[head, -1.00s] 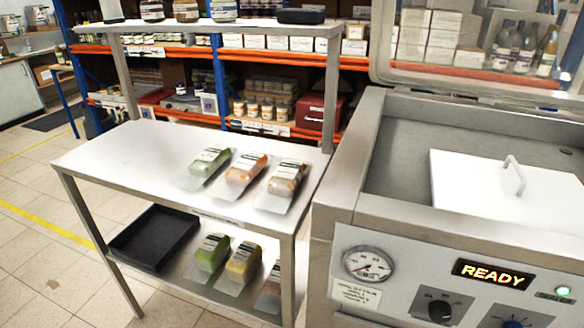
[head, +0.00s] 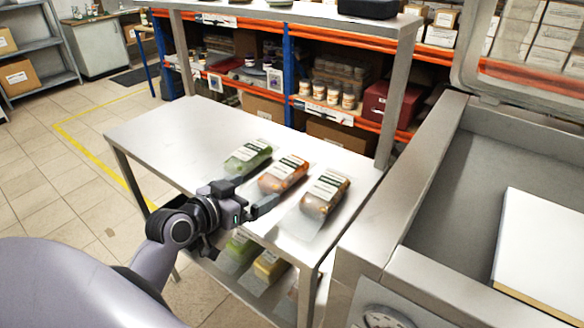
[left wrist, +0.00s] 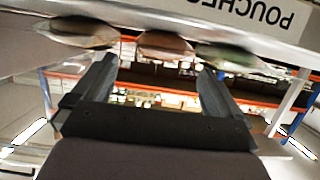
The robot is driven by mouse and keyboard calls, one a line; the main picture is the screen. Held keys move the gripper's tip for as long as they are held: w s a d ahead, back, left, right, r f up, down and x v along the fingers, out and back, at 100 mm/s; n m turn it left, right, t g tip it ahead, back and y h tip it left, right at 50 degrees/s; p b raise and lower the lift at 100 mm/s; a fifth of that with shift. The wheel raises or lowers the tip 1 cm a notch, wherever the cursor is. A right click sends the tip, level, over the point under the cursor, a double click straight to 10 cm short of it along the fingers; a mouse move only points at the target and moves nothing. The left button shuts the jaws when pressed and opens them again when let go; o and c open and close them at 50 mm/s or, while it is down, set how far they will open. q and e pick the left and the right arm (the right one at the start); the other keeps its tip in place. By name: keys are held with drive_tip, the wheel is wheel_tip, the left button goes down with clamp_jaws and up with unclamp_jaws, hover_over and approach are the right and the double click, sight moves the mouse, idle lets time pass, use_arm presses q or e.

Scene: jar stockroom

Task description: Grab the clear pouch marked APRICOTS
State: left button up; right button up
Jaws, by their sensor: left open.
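Three clear pouches lie in a row on the steel table top: a green one (head: 248,156), an orange one (head: 283,174) and a brownish one (head: 325,194). Their labels are too small to read, so I cannot confirm which says APRICOTS; the orange contents look most like it. My left gripper (head: 250,198) is open and empty at the table's front edge, apart from the orange pouch and nearer to me. In the left wrist view the open fingers (left wrist: 155,72) point toward the row, with the orange pouch (left wrist: 164,46) between the brownish (left wrist: 85,32) and green (left wrist: 230,58) ones. My right gripper is out of view.
A lower shelf holds more pouches, including a green one (head: 240,246) and a yellow one (head: 269,265). A steel machine (head: 420,190) stands close on the right. An upper shelf (head: 300,15) on posts runs over the table's back. The table's left half is bare.

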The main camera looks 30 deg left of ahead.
sight(267, 184)
use_arm(q)
drive_tip(key=shift+p+x, duration=0.55)
drive_tip(key=shift+x, duration=3.05)
drive_tip(key=shift+a, duration=0.1)
drive_tip(key=c, duration=1.1)
